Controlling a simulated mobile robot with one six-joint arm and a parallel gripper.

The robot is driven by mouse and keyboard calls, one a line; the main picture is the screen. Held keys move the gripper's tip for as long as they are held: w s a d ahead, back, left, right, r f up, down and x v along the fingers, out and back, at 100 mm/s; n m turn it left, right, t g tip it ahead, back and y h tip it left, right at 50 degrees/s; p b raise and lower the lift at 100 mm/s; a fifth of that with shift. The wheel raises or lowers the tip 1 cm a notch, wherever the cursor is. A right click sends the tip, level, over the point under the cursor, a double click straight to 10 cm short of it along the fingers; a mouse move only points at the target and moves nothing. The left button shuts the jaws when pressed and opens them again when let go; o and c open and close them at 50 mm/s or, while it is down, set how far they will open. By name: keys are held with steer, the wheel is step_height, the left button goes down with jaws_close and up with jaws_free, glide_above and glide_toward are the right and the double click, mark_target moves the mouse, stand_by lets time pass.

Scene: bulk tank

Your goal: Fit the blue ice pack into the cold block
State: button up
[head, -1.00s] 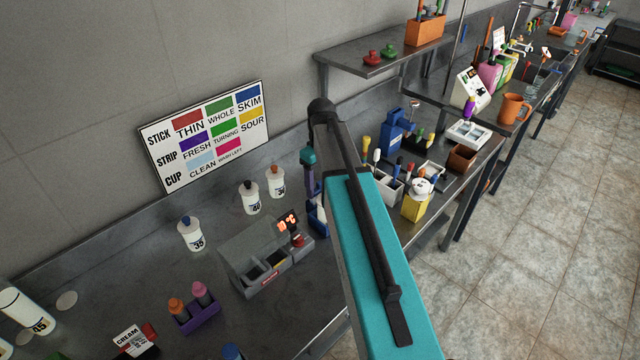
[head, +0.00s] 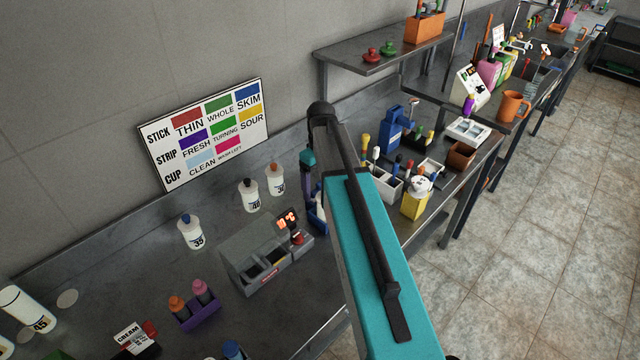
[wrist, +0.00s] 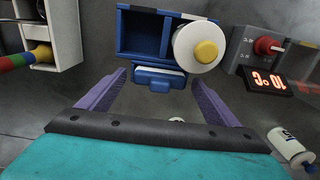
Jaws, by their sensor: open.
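The cold block (wrist: 143,38) appears to be the blue box with dark open compartments at the top of the wrist view. In the head view, a blue part of it (head: 317,217) shows beside my arm, which hides most of it. A rounded blue piece (wrist: 160,79), apparently the ice pack, shows at the block's near side. I cannot tell whether it touches the block. My gripper (wrist: 159,77) is open, its purple fingers on either side of the blue piece with gaps visible.
A grey unit with a red knob and lit display (wrist: 268,75) is to the right in the wrist view. A white bottle (wrist: 290,148) is at lower right. A white holder with a coloured striped stick (wrist: 50,35) is at left. A purple rack (head: 197,312) stands on the bench.

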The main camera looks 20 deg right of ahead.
steer(key=shift+r, duration=0.25)
step_height(320, 180, up, 12)
steer(key=b, duration=0.3)
steer(key=shift+f, duration=0.15)
stand_by(0.4)
stand_by(0.9)
